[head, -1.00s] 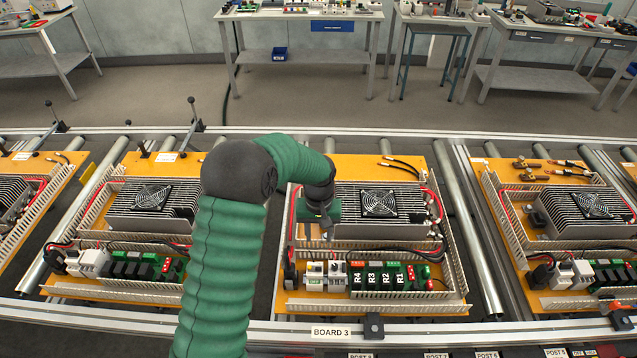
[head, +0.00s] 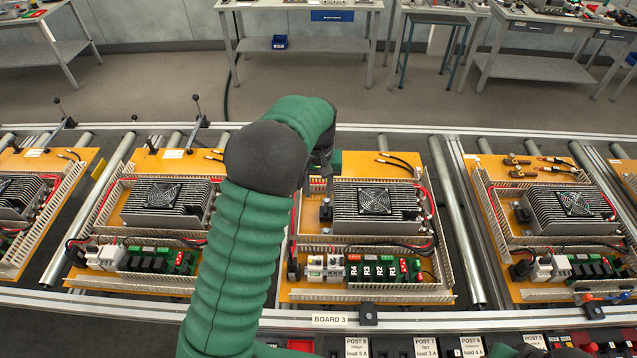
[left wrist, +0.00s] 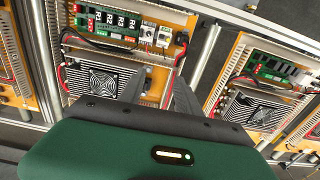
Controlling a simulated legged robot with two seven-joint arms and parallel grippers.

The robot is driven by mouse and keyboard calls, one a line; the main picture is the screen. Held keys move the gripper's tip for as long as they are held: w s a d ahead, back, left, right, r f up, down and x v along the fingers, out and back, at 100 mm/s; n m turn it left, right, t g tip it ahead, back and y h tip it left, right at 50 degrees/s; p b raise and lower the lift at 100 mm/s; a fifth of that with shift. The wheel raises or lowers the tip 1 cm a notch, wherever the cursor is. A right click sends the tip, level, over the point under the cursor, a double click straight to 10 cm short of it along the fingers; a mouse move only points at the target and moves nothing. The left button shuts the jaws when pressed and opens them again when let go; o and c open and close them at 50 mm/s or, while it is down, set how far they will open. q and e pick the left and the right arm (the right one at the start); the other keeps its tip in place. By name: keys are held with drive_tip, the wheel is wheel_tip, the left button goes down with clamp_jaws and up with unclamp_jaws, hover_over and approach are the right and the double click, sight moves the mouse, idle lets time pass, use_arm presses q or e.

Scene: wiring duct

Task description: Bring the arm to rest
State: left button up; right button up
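My left arm, in a green sleeve, rises from the bottom of the head view and bends at a dark joint. My left gripper (head: 328,182) is partly hidden behind the arm. It appears over the left end of the finned fan unit (head: 374,201) on board 3 (head: 292,297). In the left wrist view its two dark fingers (left wrist: 158,92) are apart with nothing between them, above the board. The exact height over the board is hard to tell. My right gripper is not in view.
Neighbouring boards with finned units stand left and right (head: 574,203) on the roller conveyor (head: 455,225). Board 3 has a relay row (head: 383,268) and white ducts. Labelled posts (head: 427,347) line the front edge. Workbenches (head: 300,6) stand behind, across open floor.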

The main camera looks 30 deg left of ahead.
use_arm(q)
drive_tip(key=shift+a+f, duration=0.1)
drive_tip(key=s+d+f+m+t+b, duration=0.1)
drive_tip(key=s+d+f+m+b, duration=0.2)
drive_tip(key=s+d+f+b, duration=0.3)
drive_tip(key=s+d+f+m+t+b, duration=0.1)
drive_tip(key=s+d+f+m+b, duration=0.2)
drive_tip(key=s+d+f+b, duration=0.4)
drive_tip(key=shift+s+f+t+b, duration=0.3)
drive_tip(key=shift+s+f+b, duration=0.95)
drive_tip(key=shift+s, duration=1.2)
drive_tip(key=shift+s+f, duration=0.1)
drive_tip(key=shift+f, duration=0.05)
drive_tip(key=shift+d, duration=0.15)
